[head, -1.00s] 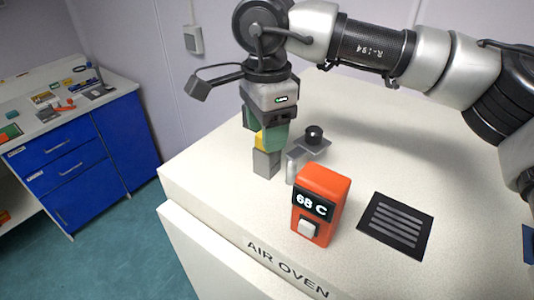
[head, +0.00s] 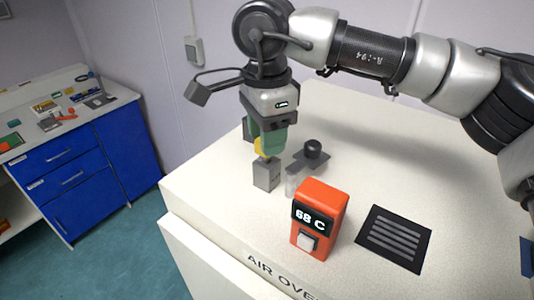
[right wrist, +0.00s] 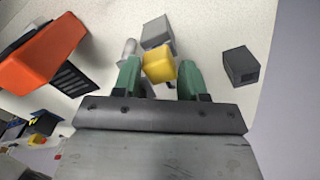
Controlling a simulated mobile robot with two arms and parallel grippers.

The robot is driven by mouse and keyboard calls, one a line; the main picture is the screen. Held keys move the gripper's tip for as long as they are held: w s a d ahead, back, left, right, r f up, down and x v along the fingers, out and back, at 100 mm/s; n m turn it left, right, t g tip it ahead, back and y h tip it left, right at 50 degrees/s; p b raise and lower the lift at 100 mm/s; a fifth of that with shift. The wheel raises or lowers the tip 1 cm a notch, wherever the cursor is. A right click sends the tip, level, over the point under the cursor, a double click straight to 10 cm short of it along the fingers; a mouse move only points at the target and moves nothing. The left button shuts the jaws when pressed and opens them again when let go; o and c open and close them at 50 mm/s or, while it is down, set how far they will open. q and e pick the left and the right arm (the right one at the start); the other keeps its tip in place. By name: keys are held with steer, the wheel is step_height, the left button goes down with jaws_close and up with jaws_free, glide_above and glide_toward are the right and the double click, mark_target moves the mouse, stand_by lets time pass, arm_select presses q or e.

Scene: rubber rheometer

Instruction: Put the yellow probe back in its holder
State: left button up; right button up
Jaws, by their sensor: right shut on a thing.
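The yellow probe (head: 260,149) is between the green fingers of my right gripper (head: 270,143), which is shut on it. The grey block that looks like its holder (head: 266,175) stands on the white oven top just below the probe. In the right wrist view the probe (right wrist: 160,65) shows as a yellow block between the fingertips (right wrist: 160,78), with the grey block (right wrist: 157,32) just beyond it. The fingers partly hide the probe, and I cannot tell whether its lower end is inside the holder. My left gripper is not in view.
An orange controller reading 68 C (head: 319,218) stands near the front. A dark grey block (right wrist: 240,66) stands nearby. A black vent (head: 395,238) lies at right.

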steer(key=shift+r+p, duration=1.85)
steer(key=shift+r, duration=1.35)
steer(key=shift+f, duration=0.1)
